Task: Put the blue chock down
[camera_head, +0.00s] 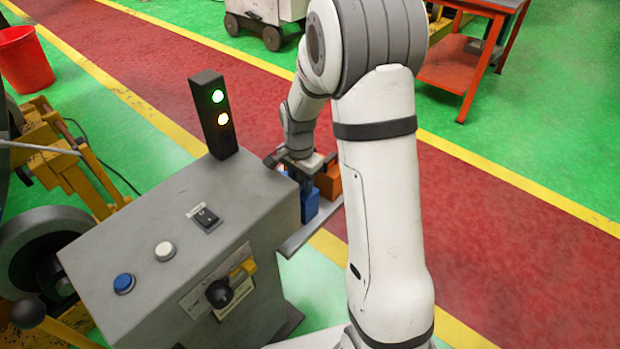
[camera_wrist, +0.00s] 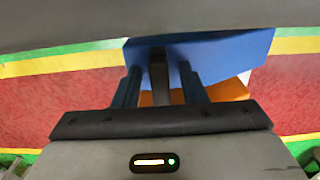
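The blue chock (camera_head: 309,202) is below my gripper (camera_head: 304,168) at the right side of the grey control box, over a narrow grey shelf (camera_head: 302,238). Whether its underside touches the shelf is not clear. In the wrist view the blue chock (camera_wrist: 225,55) lies across the tips of my gripper (camera_wrist: 159,75). The two fingers stand apart with a dark upright piece between them. Whether they press on the chock cannot be made out. In the head view my arm hides part of the gripper.
An orange chock (camera_head: 328,180) stands just behind and right of the blue one; orange also shows below the blue in the wrist view. The grey control box (camera_head: 170,235) stands close on the left, with a lit signal tower (camera_head: 213,115). A red walkway lies behind.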

